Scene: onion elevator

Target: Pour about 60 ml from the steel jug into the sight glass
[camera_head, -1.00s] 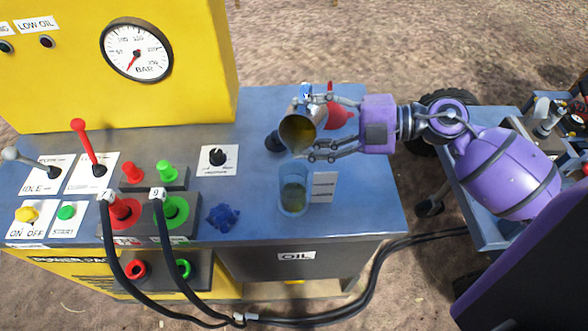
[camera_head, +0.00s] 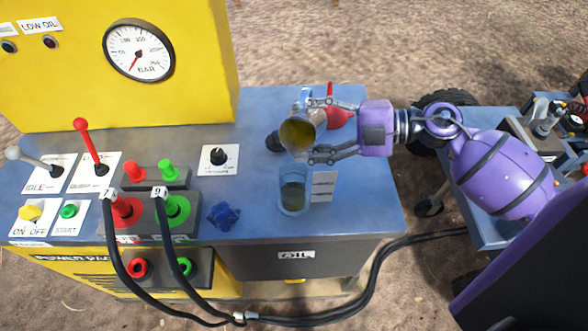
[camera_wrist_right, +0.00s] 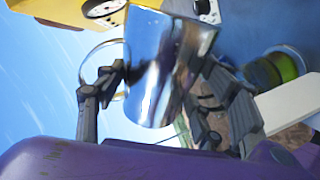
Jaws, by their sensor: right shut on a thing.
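The steel jug (camera_head: 300,133) is tilted with its mouth toward the head camera, and amber liquid shows inside. My right gripper (camera_head: 322,130) is shut on the jug from the right. The sight glass (camera_head: 293,193) stands upright on the blue bench, just below the jug in the head view, with dark amber liquid in its lower part. I see no clear stream between them. In the right wrist view the shiny jug (camera_wrist_right: 165,65) sits between my fingers, and the sight glass (camera_wrist_right: 275,68) shows yellow-green liquid. My left gripper is out of view.
A white label card (camera_head: 324,186) is right of the glass. A red funnel-like thing (camera_head: 338,117) is behind my gripper. A blue knob (camera_head: 223,215) and hose couplings (camera_head: 174,209) are to the left. The blue bench top (camera_head: 365,215) is clear right of the card.

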